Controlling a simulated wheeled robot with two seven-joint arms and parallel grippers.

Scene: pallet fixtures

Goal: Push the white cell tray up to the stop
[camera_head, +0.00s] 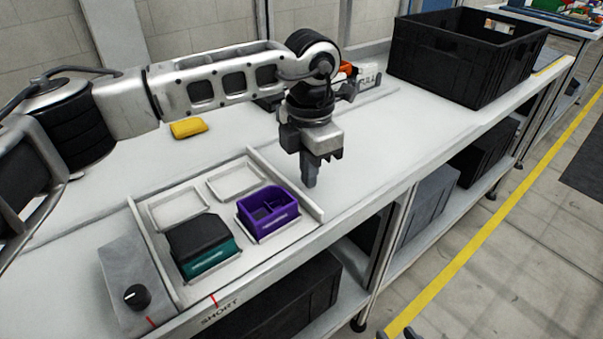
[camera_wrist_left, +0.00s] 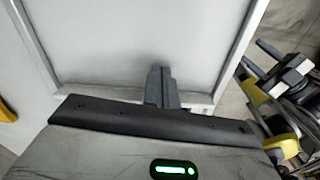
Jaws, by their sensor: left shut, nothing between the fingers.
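The white cell tray (camera_head: 222,253) lies on the bench at the lower left of the head view, between raised edges at its left and right. It has two bare recesses at the back, a black and teal bin (camera_head: 203,247) at front left and a purple bin (camera_head: 268,212) at front right. My left gripper (camera_head: 309,184) is shut and empty, pointing down just right of the tray's right edge; I cannot tell whether it touches. Its shut fingers show in the left wrist view (camera_wrist_left: 161,86) over a pale surface. I cannot clearly pick out the stop.
A grey box with a black knob (camera_head: 134,294) stands left of the tray. A yellow object (camera_head: 188,128) lies behind it. A large black crate (camera_head: 465,56) stands at the back right. The bench right of my gripper is clear up to its front edge.

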